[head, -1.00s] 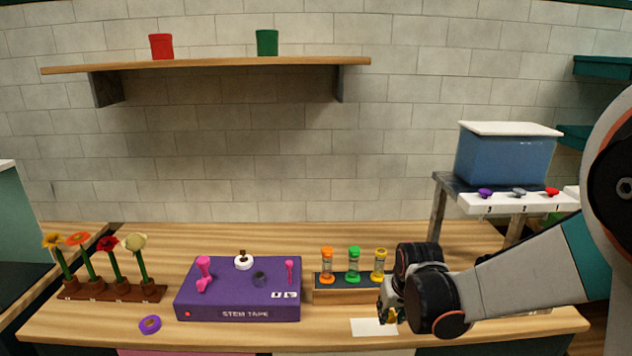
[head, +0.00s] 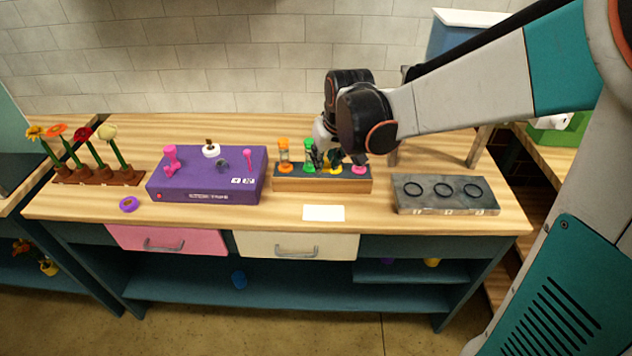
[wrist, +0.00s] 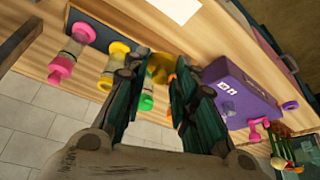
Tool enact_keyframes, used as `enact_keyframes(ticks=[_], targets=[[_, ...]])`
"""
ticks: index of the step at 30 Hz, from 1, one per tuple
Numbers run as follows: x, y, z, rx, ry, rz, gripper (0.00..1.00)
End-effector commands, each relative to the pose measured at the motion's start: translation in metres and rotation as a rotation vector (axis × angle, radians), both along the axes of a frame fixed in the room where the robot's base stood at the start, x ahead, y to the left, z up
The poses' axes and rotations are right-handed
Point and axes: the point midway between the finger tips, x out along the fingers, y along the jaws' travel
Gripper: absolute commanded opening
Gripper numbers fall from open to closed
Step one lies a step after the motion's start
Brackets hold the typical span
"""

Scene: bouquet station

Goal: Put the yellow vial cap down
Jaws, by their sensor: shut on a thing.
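My gripper (wrist: 160,82) is shut on the yellow vial cap (wrist: 160,67), a dull golden piece between its fingertips, partly covered by the fingers. In the head view my gripper (head: 322,158) is at the vial rack (head: 290,184), in front of the green vial (head: 308,146) and yellow vial (head: 335,167); the cap cannot be made out there. In the wrist view the pink vial (wrist: 72,50) and yellow vial (wrist: 113,63) stand left of the fingers. The green vial (wrist: 146,101) is mostly hidden. A white card (head: 323,213) lies bare before the rack.
A purple stem tape box (head: 205,180) stands left of the rack, with an orange vial (head: 284,150) at the rack's left end. A grey block with three black rings (head: 445,207) sits to the right. A purple tape roll (head: 128,204) lies near the front edge.

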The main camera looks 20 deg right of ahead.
Motion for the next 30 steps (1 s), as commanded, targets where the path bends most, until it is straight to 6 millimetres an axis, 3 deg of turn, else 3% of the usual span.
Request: enact_keyframes(ticks=[3, 12, 22, 30], targets=[[0.001, 0.0, -0.034, 0.0, 0.0, 0.0, 0.18], [0.001, 0.0, -0.1, 0.0, 0.0, -0.001, 0.18], [0.001, 0.0, -0.125, -0.001, 0.0, -0.001, 0.18], [0.001, 0.0, -0.16, -0.001, 0.0, -0.001, 0.16]])
